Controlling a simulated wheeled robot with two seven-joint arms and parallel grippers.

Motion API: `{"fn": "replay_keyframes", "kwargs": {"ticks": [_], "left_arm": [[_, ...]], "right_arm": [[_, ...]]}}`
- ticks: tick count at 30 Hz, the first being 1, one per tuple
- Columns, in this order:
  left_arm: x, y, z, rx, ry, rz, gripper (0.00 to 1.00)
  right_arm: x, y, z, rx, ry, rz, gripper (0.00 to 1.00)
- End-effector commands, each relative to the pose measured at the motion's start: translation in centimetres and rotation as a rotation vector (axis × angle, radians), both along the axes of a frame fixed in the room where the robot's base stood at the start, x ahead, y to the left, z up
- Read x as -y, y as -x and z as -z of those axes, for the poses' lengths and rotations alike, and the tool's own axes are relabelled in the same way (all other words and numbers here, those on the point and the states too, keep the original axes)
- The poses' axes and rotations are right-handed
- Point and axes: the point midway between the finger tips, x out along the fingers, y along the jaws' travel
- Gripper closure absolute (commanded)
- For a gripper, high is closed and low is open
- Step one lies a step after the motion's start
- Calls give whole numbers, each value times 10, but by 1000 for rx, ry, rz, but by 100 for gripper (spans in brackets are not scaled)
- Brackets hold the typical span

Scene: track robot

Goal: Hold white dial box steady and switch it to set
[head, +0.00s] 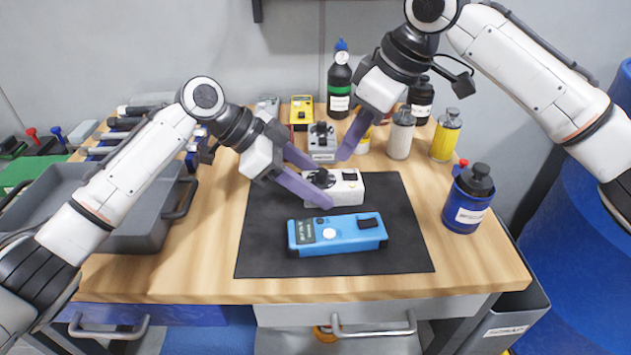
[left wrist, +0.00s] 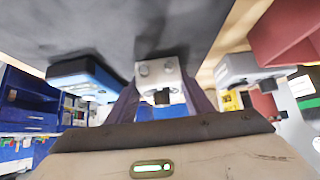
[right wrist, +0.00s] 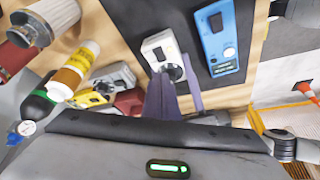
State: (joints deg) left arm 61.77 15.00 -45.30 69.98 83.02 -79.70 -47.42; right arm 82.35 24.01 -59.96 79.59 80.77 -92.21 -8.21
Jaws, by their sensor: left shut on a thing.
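The white dial box (head: 347,187) lies on the dark mat, with a round black dial (head: 322,178) on top. The dial's markings are too small to read. My left gripper (head: 318,184) is shut on the white dial box near its left end, one finger on its far side and one on its near side. The left wrist view shows the box (left wrist: 158,72) between the fingers. My right gripper (head: 341,157) is behind and above the box, its fingers together and apparently empty. The right wrist view shows its fingertips close to the dial (right wrist: 174,72); contact cannot be told.
A blue device (head: 350,245) lies on the mat (head: 410,255) in front of the box. A grey switch box (head: 323,142), yellow meter (head: 301,110) and several bottles stand behind. A blue container (head: 468,205) stands right. A grey tray (head: 140,235) stands left. The mat's right side is clear.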

Motion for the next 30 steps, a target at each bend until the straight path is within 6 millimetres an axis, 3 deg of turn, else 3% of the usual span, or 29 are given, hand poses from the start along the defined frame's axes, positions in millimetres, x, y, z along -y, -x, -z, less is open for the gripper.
{"fn": "replay_keyframes", "kwargs": {"ticks": [9,30], "left_arm": [[0,0,-1,2,2,0,89],[0,0,-1,2,2,0,89]], "right_arm": [[0,0,22,1,-1,-1,100],[0,0,22,1,-1,-1,100]]}}
